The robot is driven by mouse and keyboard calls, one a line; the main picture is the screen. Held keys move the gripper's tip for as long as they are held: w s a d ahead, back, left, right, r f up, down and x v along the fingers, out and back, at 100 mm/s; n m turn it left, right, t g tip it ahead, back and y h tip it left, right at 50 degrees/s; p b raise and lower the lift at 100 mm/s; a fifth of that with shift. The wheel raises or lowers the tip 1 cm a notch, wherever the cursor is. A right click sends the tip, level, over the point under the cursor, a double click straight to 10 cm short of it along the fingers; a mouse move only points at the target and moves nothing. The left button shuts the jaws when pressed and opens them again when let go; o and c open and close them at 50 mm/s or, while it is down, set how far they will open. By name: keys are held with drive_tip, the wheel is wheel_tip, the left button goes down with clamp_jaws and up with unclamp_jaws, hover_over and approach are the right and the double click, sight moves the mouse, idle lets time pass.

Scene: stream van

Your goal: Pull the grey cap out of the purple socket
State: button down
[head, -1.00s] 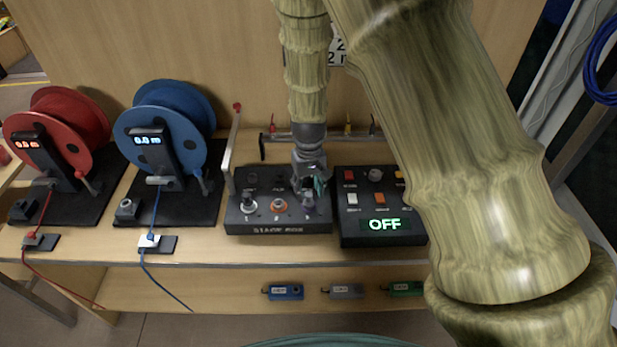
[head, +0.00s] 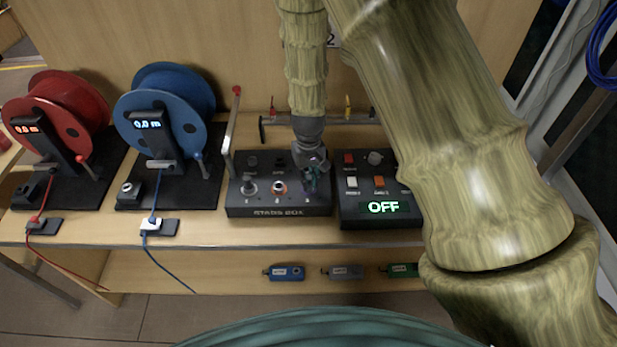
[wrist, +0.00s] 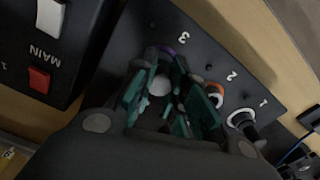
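The stage box (head: 245,211) is a dark slanted panel on the bench, with three numbered sockets along its front. In the wrist view the purple socket (wrist: 168,50) is beside the number 3, and only part of its ring shows. The pale grey cap (wrist: 160,84) stands out from it, between the teal fingers of my gripper (wrist: 164,78). Part of the cap is hidden by the fingers. I cannot tell whether the fingers touch it on both sides. In the head view my gripper (head: 314,180) is over the box's right end and covers that socket.
The orange-ringed socket (wrist: 214,92) and the plug in socket 1 (wrist: 242,120) are close to my right finger. A switch box reading OFF (head: 383,208) adjoins the stage box. An upright bar with a red tip (head: 231,125) stands left. Blue (head: 170,105) and red (head: 65,110) reels are farther left.

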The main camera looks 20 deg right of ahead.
sight(308, 177)
drive_tip(key=c, duration=2)
unclamp_jaws()
clamp_jaws()
drive_tip(key=shift+r+p, duration=1.05)
drive_tip(key=shift+r, duration=0.45)
drive_tip(key=shift+r+p, duration=1.15)
drive_tip(key=shift+r, duration=0.35)
drive_tip(key=shift+f, duration=0.1)
